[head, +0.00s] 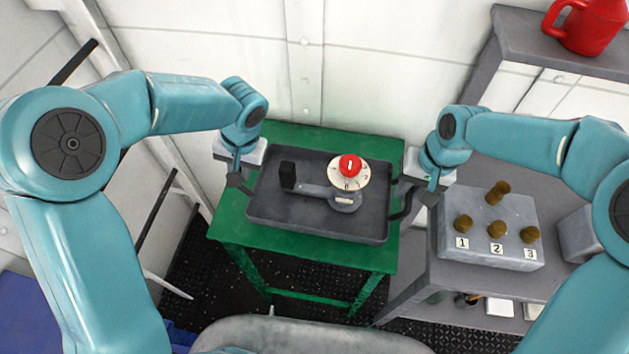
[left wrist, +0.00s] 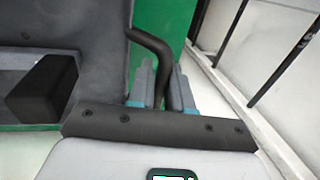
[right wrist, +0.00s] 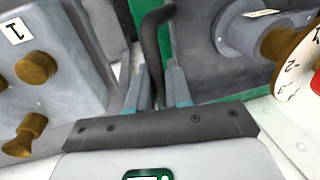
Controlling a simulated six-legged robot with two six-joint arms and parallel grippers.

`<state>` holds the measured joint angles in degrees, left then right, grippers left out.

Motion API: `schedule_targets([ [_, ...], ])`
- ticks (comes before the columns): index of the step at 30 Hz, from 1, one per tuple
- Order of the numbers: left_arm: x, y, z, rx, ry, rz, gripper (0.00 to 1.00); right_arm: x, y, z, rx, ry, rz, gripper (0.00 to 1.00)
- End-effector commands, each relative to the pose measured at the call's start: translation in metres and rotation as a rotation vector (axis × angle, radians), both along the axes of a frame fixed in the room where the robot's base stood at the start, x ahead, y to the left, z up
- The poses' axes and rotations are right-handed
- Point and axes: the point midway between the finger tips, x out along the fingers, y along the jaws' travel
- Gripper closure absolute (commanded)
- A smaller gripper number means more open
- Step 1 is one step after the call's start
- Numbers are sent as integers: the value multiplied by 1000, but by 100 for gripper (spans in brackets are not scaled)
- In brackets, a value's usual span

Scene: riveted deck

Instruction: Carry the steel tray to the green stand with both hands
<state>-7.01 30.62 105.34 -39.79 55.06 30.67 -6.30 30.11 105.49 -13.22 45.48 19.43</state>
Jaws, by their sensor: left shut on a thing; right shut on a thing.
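The steel tray (head: 270,212) is a dark grey shallow tray over the top of the green stand (head: 230,228); I cannot tell whether it rests on it or hangs just above. On the tray lies a grey device with a black block (head: 288,175), a numbered dial (head: 345,183) and a red knob (head: 350,165). My left gripper (head: 236,180) is shut on the tray's left handle, a dark bar that shows in the left wrist view (left wrist: 160,50). My right gripper (head: 430,198) is shut on the right handle, which shows in the right wrist view (right wrist: 153,50).
A grey bench (head: 425,275) stands close on the right, with a grey block (head: 490,252) bearing several brass knobs, labelled 1, 2, 3. A red jug (head: 585,25) stands on a shelf at the upper right. A white wall is behind the stand. A dark rail (head: 155,225) is at the left.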

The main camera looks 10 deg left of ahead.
Motion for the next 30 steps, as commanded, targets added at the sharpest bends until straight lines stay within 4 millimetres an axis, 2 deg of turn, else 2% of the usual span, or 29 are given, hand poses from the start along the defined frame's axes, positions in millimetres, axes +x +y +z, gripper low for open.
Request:
schedule_targets([
  [8,1,0,-11,0,-1,0,100,1,0,-11,1,-2,0,100],
  [24,2,0,-51,0,-2,0,100,2,0,-51,1,-2,0,100],
  [25,2,0,-50,0,0,0,78,2,0,-50,0,0,0,78],
  [27,2,0,-47,0,0,0,55,2,0,-47,0,0,0,55],
  [30,2,0,-47,0,0,0,55,2,0,-47,0,0,0,55],
])
